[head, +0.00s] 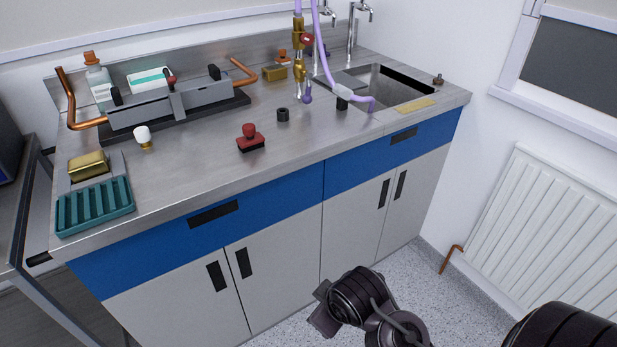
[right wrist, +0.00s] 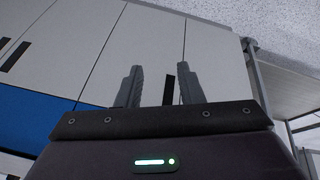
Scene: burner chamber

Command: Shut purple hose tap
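My right gripper (head: 322,312) is low in front of the cabinets, well below the worktop and far from the tap. In the right wrist view its two fingers (right wrist: 160,80) are apart with nothing between them. My left gripper is not in view.
The steel sink (head: 425,88) is at the worktop's right. A burner rig (head: 170,103) with copper pipes stands at the back left. A red-black knob piece (head: 250,140), a black cylinder (head: 283,115) and a teal rack (head: 95,207) are on the worktop. A radiator (head: 550,220) is at right.

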